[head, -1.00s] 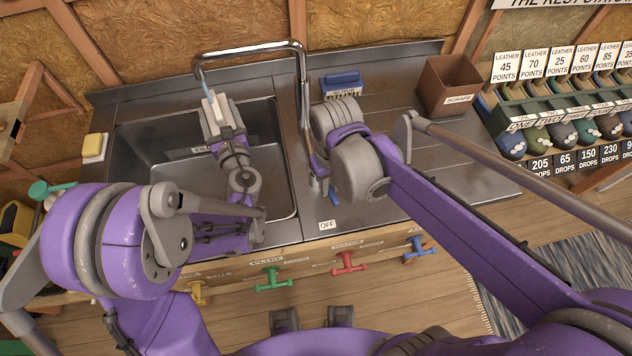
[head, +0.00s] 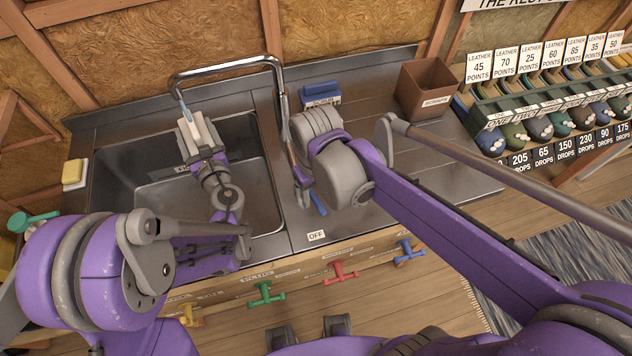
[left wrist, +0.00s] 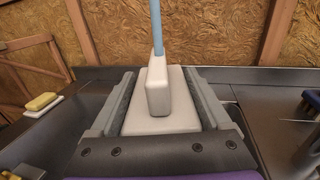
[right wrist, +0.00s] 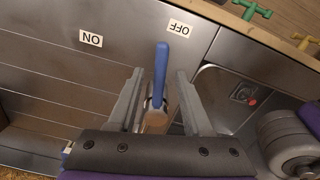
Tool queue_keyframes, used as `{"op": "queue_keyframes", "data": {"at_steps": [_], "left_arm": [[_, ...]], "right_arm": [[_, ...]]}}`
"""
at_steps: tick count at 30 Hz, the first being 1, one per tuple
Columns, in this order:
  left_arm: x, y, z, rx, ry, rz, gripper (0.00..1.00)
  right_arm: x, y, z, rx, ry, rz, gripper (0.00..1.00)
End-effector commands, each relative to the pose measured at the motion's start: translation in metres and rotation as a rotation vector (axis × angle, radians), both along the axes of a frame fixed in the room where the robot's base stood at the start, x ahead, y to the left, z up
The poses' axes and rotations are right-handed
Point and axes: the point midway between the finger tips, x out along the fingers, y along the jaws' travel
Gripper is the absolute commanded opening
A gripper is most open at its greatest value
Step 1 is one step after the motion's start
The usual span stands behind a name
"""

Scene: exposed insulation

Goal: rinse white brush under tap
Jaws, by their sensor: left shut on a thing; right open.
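The white brush (head: 190,127) is in my left gripper (left wrist: 160,72), over the sink (head: 262,205) and below the spout of the tap (head: 226,66). It shows as a pale block between the fingers in the left wrist view (left wrist: 157,88). A thin light-blue streak (left wrist: 156,28), which looks like water, runs from the spout to the brush. The blue tap lever (right wrist: 161,72) stands between the fingers of my open right gripper (right wrist: 160,85), its tip towards the OFF label (right wrist: 180,27). In the head view my right arm hides most of that gripper.
A yellow sponge (head: 73,171) lies left of the sink. A blue brush (head: 320,90) and a brown scraps bin (head: 426,88) stand at the back right of the counter. A rack of bottles (head: 545,115) is further right. Coloured handles (head: 266,293) stick out from the counter front.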

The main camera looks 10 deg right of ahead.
Motion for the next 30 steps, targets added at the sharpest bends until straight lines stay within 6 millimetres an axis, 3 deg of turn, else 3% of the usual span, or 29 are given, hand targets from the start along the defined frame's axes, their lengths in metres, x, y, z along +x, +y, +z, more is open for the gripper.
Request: {"op": "queue_keyframes", "data": {"at_steps": [15, 21, 30], "left_arm": [[0.003, 0.0, 0.011, 0.0, -0.007, 0.0, 0.19], [0.004, 0.0, 0.012, 0.0, -0.007, 0.0, 0.19], [0.003, 0.0, 0.012, 0.0, -0.007, 0.0, 0.19]], "right_arm": [[0.0, 0.0, 0.098, 0.0, 0.0, 0.0, 0.5], [0.0, 0.0, 0.113, 0.0, 0.0, 0.0, 0.5], [0.0, 0.0, 0.114, 0.0, 0.0, 0.0, 0.5]]}}
